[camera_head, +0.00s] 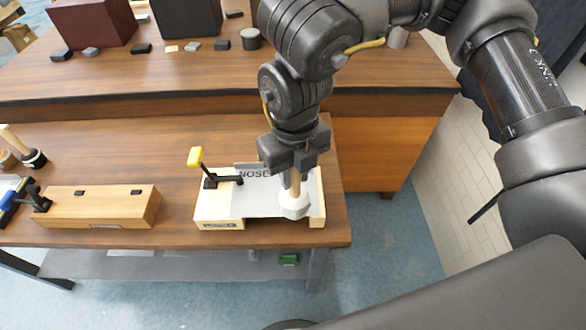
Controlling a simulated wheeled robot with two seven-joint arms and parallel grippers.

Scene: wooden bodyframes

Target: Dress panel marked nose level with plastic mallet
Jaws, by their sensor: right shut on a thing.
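The panel marked NOSE (250,197) is a light grey sheet lying on a pale wooden bodyframe (214,205) near the table's right end. A toggle clamp with a yellow handle (195,157) stands at the frame's left side, its arm reaching over the panel. My right gripper (294,170) is shut on the handle of a mallet, pointing down. The mallet's white head (295,200) is over the right part of the panel; I cannot tell whether it touches. The gripper hides part of the panel's far right side. My left gripper is not in view.
A longer wooden block (100,207) lies to the left, with a blue clamp (12,200) beside it. Another mallet (33,158) stands at the far left. A raised shelf (190,70) behind holds boxes and small blocks. The table's front edge is close to the frame.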

